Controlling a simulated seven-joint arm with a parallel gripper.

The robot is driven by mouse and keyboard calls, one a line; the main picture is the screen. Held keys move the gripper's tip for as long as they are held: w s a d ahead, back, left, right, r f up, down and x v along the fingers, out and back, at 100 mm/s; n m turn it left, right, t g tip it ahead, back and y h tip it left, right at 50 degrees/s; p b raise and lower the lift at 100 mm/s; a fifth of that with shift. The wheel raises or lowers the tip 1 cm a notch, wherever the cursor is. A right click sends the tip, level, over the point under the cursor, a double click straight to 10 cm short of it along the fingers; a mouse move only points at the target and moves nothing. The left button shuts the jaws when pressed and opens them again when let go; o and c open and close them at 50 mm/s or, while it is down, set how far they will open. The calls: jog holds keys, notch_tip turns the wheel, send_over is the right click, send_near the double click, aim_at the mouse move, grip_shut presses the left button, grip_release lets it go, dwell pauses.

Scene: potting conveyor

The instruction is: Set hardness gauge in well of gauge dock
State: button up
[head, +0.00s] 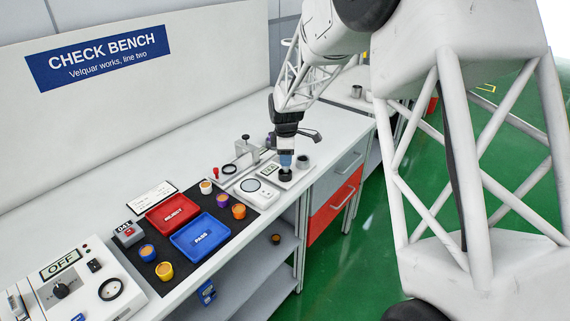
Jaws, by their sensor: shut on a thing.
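My gripper (286,150) points straight down at the far right end of the bench. It is shut on a small upright gauge with a blue-grey body (286,160). Just below the gauge is a dark round part (285,175), which looks like the well of the gauge dock. The dock's pale base (294,183) sits on the bench top near its front right corner, with a small display (269,170) to the left. I cannot tell whether the gauge's lower end is inside the well or just above it.
A white round-topped scale (257,190) stands left of the dock, and a grey metal fixture (243,150) behind it. A dark cup (303,161) is close on the right. Red reject (173,214) and blue pass (202,238) trays lie on a black mat with several coloured pots.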

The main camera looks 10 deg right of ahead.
jog(key=shift+w, duration=0.55)
jog(key=shift+f, duration=0.15)
jog(key=shift+f, duration=1.65)
jog(key=shift+f, duration=0.15)
jog(key=o, duration=1)
notch_tip(320, 180, up, 12)
jog(key=shift+r, duration=0.15)
